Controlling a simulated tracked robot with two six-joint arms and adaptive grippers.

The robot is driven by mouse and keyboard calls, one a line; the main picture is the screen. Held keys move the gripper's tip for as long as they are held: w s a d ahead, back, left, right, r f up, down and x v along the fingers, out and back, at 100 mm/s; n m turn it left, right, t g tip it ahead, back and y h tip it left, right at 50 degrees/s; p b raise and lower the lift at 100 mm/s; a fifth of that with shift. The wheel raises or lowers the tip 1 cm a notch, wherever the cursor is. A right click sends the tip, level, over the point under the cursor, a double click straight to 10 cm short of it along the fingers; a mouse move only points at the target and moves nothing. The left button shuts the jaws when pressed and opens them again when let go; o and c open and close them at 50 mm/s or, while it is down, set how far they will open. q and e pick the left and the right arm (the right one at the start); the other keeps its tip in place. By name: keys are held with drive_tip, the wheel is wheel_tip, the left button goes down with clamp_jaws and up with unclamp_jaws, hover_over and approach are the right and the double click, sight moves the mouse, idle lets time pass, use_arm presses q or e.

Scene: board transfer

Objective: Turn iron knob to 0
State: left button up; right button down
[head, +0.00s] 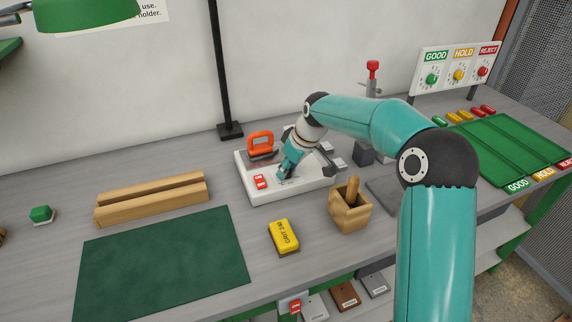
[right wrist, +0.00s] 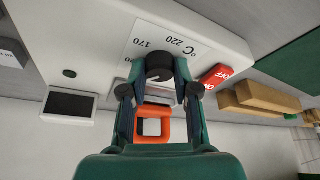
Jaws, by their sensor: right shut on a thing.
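The iron knob (right wrist: 160,67) is dark and round and sits on the white station's dial in the right wrist view. The dial shows 170, 220 and °C; the 0 mark and the pointer cannot be made out. My right gripper (right wrist: 159,90) is shut on the knob, one finger on each side. In the head view my right gripper (head: 286,173) reaches down onto the white station (head: 266,193) and hides the knob. An iron with an orange handle (head: 260,143) rests at the station's back left. My left gripper is not in view.
A red ON/OFF switch (head: 260,181) is left of the gripper. A yellow grit block (head: 284,236) and a wooden box (head: 349,211) stand in front. A green mat (head: 160,265) and wooden strips (head: 152,198) lie left. Green trays (head: 500,150) lie right.

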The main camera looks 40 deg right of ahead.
drive_tip(key=n, duration=0.2)
drive_tip(key=n+y+p, duration=0.1)
drive_tip(key=shift+w+d+r+n, duration=0.15)
drive_tip(key=shift+r+n, duration=0.05)
drive_tip(key=shift+n, duration=0.2)
drive_tip(key=shift+f+n+g+y+p, duration=0.1)
drive_tip(key=shift+n+g+y+p, duration=0.35)
drive_tip(key=shift+n, duration=0.5)
drive_tip(key=shift+n+g+y+p, duration=0.25)
drive_tip(key=shift+n+p, duration=0.25)
drive_tip(key=shift+n, duration=0.45)
drive_tip(key=c, duration=0.9)
unclamp_jaws()
drive_tip(key=shift+f, duration=0.1)
drive_tip(key=v, duration=1.2)
drive_tip(key=shift+w, duration=0.1)
